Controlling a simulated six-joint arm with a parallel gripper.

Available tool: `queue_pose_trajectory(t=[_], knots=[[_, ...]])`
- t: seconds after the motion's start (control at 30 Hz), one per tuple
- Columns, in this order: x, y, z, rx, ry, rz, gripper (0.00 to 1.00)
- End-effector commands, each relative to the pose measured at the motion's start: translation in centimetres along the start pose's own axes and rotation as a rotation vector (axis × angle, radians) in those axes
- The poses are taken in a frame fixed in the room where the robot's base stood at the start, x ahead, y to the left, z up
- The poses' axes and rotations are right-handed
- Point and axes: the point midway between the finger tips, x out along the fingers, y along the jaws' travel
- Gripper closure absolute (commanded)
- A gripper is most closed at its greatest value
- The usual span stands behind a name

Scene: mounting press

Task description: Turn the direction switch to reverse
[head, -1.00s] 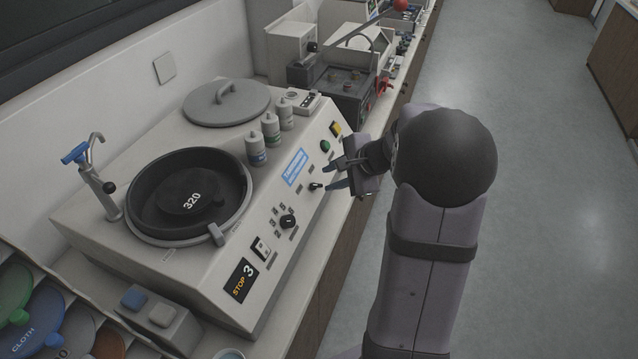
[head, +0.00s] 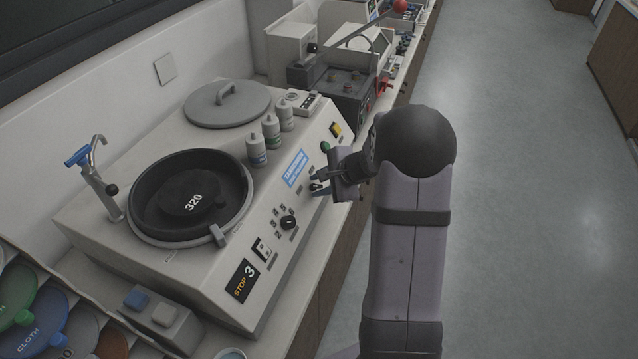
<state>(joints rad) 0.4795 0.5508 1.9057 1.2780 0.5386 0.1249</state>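The grinder-polisher (head: 180,262) has a sloped front panel of controls. A small dark switch (head: 314,187) sits on this panel below the blue label; it appears to be the direction switch, but its lettering and setting are too small to read. My gripper (head: 317,184) is at the panel with its two fingers apart, one above and one below this switch. The fingers partly cover the switch, and I cannot tell whether they touch it.
A larger black knob (head: 288,222) and a white rocker switch (head: 262,249) are lower on the panel. Green (head: 325,147) and yellow (head: 335,130) buttons are above my gripper. Bottles (head: 257,150) stand behind the panel.

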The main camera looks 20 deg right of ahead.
Motion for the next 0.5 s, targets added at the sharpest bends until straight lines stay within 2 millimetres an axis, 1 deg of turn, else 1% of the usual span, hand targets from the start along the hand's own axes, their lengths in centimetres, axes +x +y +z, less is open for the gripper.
queue_pose_trajectory(t=[0.23, 0.27, 0.3, 0.37, 0.5], knots=[[0.11, 0.00, -0.01, -0.001, 0.000, 0.000, 0.73], [0.11, 0.00, -0.01, -0.001, 0.000, 0.000, 0.75], [0.11, 0.00, 0.00, -0.001, 0.000, 0.000, 0.85], [0.10, 0.00, 0.00, -0.001, 0.000, 0.000, 0.99], [0.10, 0.00, 0.01, -0.001, 0.000, 0.000, 1.00]])
